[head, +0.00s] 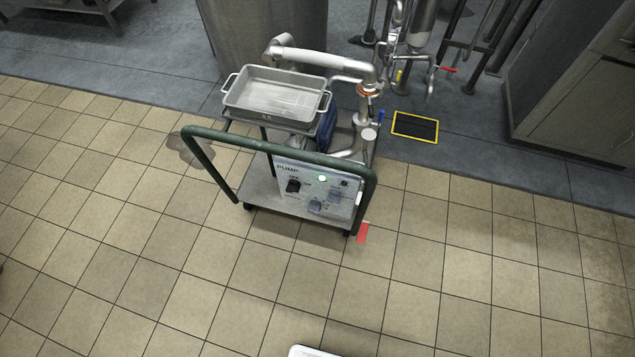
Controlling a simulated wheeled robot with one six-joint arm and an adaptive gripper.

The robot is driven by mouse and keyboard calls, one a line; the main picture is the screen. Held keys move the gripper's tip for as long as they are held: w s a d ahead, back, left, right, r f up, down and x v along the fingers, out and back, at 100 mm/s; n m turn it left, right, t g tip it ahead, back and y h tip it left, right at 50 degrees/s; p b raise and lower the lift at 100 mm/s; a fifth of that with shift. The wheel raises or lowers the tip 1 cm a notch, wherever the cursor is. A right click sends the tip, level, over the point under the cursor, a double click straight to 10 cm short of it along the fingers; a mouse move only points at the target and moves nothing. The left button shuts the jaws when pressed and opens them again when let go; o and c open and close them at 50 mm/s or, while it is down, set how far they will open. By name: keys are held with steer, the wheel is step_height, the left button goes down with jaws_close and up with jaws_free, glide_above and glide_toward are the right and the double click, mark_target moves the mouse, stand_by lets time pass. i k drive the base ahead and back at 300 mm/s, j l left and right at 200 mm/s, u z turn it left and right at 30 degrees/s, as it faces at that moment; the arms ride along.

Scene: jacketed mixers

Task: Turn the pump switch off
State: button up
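The pump cart (262,195) stands on the tiled floor at the middle of the head view, with a green push handle across its front. Its white control panel (300,205) is marked PUMP and faces me. The black pump switch (293,186) is a rotary knob at the left of the panel, under small lettering; its exact setting is too small to read. A green lamp (322,178) glows to the right of the switch. Two grey knobs or sockets sit lower on the panel. My gripper is not in view.
A metal tray (276,92) rests on top of the cart, beside silver piping (325,62). A large steel vessel (262,30) stands behind. A red marker (363,232) lies by the cart's right front corner. The tiled floor in front is mostly clear.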

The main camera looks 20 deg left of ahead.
mark_target(294, 187)
steer(key=u, duration=0.65)
steer(key=i+j+u, duration=0.1)
steer(key=j+u, duration=0.2)
steer(key=u, duration=0.2)
steer(key=i+j+u, duration=0.15)
steer(key=u, duration=0.35)
steer(key=j, duration=0.1)
